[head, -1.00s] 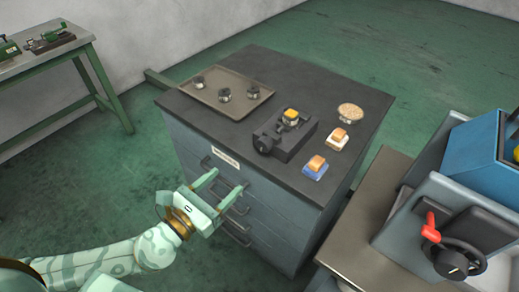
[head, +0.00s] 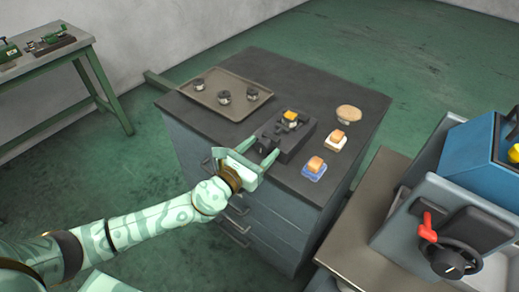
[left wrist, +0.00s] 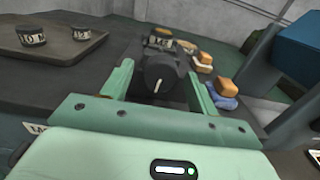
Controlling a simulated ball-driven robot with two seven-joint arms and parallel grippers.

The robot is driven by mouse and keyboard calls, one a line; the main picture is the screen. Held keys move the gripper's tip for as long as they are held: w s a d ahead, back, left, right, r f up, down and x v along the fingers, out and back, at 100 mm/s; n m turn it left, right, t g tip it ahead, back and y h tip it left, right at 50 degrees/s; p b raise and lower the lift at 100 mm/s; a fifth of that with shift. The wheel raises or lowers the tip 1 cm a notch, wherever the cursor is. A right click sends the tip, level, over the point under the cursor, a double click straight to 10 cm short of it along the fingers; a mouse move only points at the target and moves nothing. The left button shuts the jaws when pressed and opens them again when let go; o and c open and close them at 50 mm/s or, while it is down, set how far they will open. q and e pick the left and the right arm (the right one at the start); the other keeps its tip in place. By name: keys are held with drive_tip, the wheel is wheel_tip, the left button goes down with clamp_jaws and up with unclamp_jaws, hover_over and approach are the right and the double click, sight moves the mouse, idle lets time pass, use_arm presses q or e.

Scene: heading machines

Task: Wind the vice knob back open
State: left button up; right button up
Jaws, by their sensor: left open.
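The dark vice (head: 293,135) lies on the cabinet top, with a yellow-topped piece (head: 291,116) in it. Its round black knob (left wrist: 160,74) faces me in the left wrist view, with a pale mark on its face. My left gripper (head: 259,149) is open at the knob end of the vice. In the left wrist view its two green fingers (left wrist: 160,84) stand on either side of the knob, apparently with gaps. In the head view the fingers partly hide the knob. My right gripper is not in view.
A tray (head: 207,107) with three dark round pieces lies left of the vice. Two orange-topped blocks, one on a white base (head: 336,140) and one on a blue base (head: 314,168), and a round tan-topped item (head: 348,113) are on the right. A machine with a red-handled wheel (head: 452,259) stands lower right.

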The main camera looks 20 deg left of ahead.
use_arm(q)
drive_tip(key=c, duration=1)
drive_tip(key=shift+n, duration=0.3)
drive_tip(key=n+b, duration=0.1)
drive_tip(key=n, duration=0.2)
drive_tip(key=shift+n, duration=0.3)
drive_tip(key=n, duration=0.4)
drive_tip(key=shift+d+n, duration=0.1)
drive_tip(key=shift+n, duration=0.2)
drive_tip(key=n, duration=0.2)
drive_tip(key=shift+r+n, duration=0.15)
drive_tip(key=shift+n, duration=0.15)
drive_tip(key=n+p, duration=0.1)
drive_tip(key=n, duration=0.1)
drive_tip(key=shift+n, duration=0.4)
drive_tip(key=n+p, duration=0.2)
drive_tip(key=n, duration=0.3)
drive_tip(key=shift+n, duration=0.3)
